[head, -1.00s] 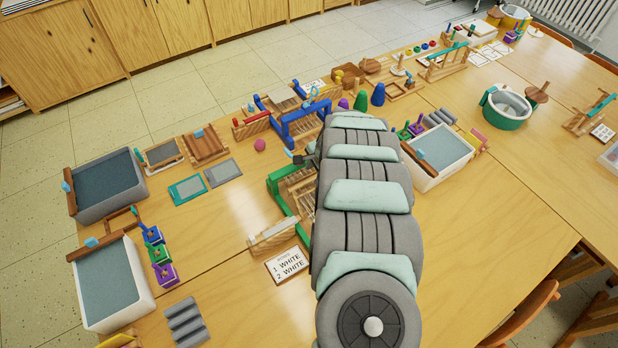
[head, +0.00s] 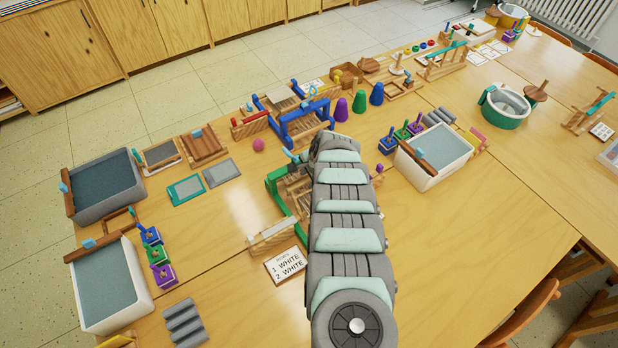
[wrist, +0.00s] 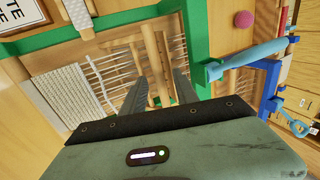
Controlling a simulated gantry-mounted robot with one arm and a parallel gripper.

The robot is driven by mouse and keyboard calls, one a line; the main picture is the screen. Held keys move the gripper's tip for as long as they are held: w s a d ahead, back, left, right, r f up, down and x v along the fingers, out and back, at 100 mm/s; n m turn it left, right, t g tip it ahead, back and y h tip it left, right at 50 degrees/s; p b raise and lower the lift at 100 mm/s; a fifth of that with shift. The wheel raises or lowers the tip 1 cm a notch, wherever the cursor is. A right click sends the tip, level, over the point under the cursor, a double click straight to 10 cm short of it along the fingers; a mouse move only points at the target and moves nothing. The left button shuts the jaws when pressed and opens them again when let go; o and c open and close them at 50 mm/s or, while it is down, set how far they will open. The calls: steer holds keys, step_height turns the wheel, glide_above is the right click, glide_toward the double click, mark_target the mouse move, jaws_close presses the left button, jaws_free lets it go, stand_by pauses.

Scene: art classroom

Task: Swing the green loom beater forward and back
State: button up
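The green loom (head: 273,184) stands left of my arm in the head view, and my arm hides its right part. In the wrist view its green frame (wrist: 110,24) surrounds wooden bars, pale warp threads and a white woven piece (wrist: 62,98). My gripper (wrist: 158,82) is low over the loom, with its two dark fingers apart. Wooden bars (wrist: 150,50) show between and just beyond the fingers; I cannot tell whether they touch. Which part is the beater is not clear. In the head view my arm hides the fingers.
A blue loom (head: 300,125) stands close behind, with purple, green and blue cones (head: 359,101) to its right. A white tub (head: 437,176) stands right of my arm. The table at front right is clear.

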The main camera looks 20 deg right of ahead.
steer(key=shift+c, duration=0.3)
jaws_close()
stand_by(1.1)
